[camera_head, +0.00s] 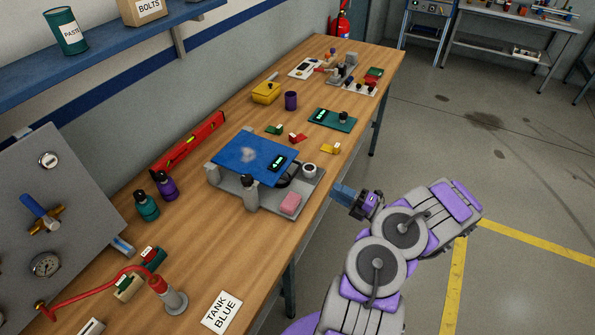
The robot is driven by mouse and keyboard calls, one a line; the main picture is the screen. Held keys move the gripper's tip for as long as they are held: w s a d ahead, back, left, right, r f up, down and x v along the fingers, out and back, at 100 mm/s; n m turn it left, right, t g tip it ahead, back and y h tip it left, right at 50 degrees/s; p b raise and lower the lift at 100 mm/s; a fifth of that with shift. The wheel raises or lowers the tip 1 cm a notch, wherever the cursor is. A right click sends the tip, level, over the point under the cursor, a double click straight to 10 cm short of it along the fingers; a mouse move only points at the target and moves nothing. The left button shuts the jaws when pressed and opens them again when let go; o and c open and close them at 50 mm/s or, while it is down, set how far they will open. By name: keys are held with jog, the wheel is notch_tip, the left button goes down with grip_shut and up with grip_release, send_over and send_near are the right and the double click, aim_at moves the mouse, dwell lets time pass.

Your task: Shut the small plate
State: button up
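A blue plate (240,151) with a pale worn patch lies over a grey base (239,190) on the wooden bench. A small black label with a green arrow (278,163) is on the plate's right side. A black-capped grey post (249,192) stands at its front, and a round white-topped knob (309,170) and a pink block (291,204) sit on the base's right part. I cannot tell whether this is the small plate, or whether it is fully down. My gripper (343,194) is right of the base, near the bench edge, apart from it. Its finger opening is not clear.
The bench (190,240) also holds a red level (187,143), two bottles (147,206), a green device (332,119), small coloured blocks (297,138) and a "TANK BLUE" card (221,312). A gauge panel (50,210) stands left. Floor (480,150) at right is open.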

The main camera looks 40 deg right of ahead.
aim_at(297, 169)
jog(key=b+x, duration=0.3)
jog(key=x, duration=1.2)
jog(key=shift+w+a, duration=0.2)
jog(key=shift+c, duration=0.2)
grip_shut()
